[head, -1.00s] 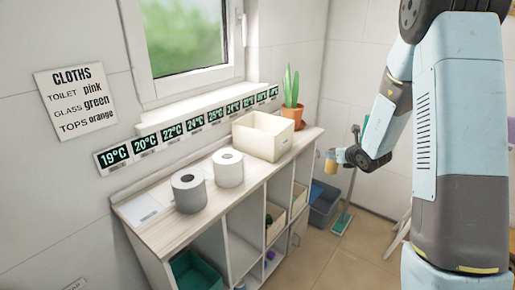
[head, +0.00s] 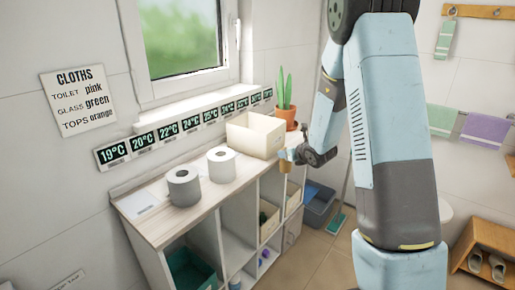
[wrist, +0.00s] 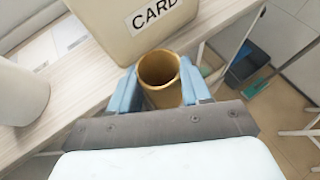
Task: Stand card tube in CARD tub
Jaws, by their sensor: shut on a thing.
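The brown card tube (wrist: 160,72) is held between the blue fingers of my gripper (wrist: 160,88), with its open end facing the wrist camera. In the head view my gripper (head: 289,156) is at the front right of the cream CARD tub (head: 247,138), and the tube (head: 285,166) shows small and partly hidden. The tub stands on the shelf top. In the wrist view the tub (wrist: 112,28), with its CARD label, is just beyond the tube. The tube appears outside the tub, close to its labelled side. The tub's inside is mostly out of sight.
Two paper rolls, one grey (head: 184,187) and one white (head: 221,164), stand on the shelf top (head: 150,228) left of the tub. A potted cactus (head: 285,100) stands behind it. A dark bin (head: 319,207) is on the floor beyond the shelf's right end.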

